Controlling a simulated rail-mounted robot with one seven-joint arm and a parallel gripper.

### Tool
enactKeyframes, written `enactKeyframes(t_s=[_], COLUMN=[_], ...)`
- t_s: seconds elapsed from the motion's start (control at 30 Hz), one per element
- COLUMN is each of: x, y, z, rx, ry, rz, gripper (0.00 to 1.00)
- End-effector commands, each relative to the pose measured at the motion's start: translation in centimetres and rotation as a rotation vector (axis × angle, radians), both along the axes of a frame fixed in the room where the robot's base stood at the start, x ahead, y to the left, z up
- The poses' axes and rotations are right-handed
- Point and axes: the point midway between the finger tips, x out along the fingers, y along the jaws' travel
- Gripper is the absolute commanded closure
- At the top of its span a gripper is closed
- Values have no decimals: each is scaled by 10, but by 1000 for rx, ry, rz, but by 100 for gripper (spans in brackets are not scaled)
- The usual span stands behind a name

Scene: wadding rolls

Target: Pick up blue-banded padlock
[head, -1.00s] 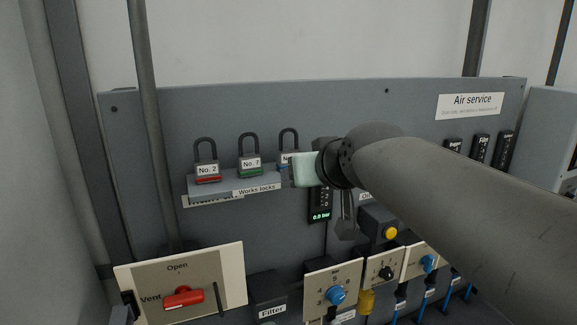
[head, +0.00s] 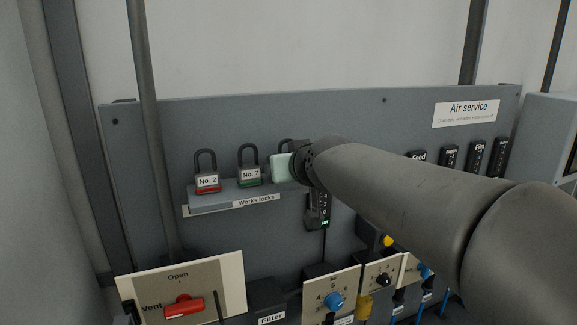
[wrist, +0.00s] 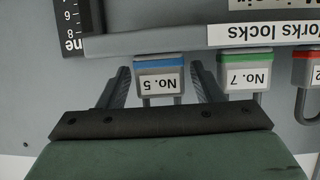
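The blue-banded padlock, labelled No. 5 (wrist: 160,80), appears upside down in the wrist view. It stands on the works locks shelf (head: 213,203). In the head view only its dark shackle (head: 286,142) shows, and my arm hides its body. My gripper (wrist: 160,68) is open, with one dark finger on each side of this padlock and a visible gap on both sides. In the head view my gripper's pale green body (head: 281,168) is in front of the padlock, and its fingertips are not clear there.
The green-banded No. 7 padlock (head: 250,174) stands close beside, just left in the head view. The red-banded No. 2 padlock (head: 207,183) is further left. A dark gauge strip (head: 318,210) hangs below right of the shelf. A vertical pipe (head: 152,130) runs at the left.

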Motion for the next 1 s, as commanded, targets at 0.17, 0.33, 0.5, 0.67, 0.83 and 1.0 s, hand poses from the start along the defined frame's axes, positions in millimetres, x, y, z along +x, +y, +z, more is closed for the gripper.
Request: enactKeyframes(t_s=[0.17,0.33,0.5,0.67,0.83,1.0], x=[0,0,0,0,-16,-44], y=[0,0,0,0,5,16], z=[0,0,3,16,51,87], rx=[0,0,1,0,1,0], ry=[0,-1,-2,-4,-7,-8], rz=[0,0,0,0,1,1], gripper=[85,85,85,85,85,85])
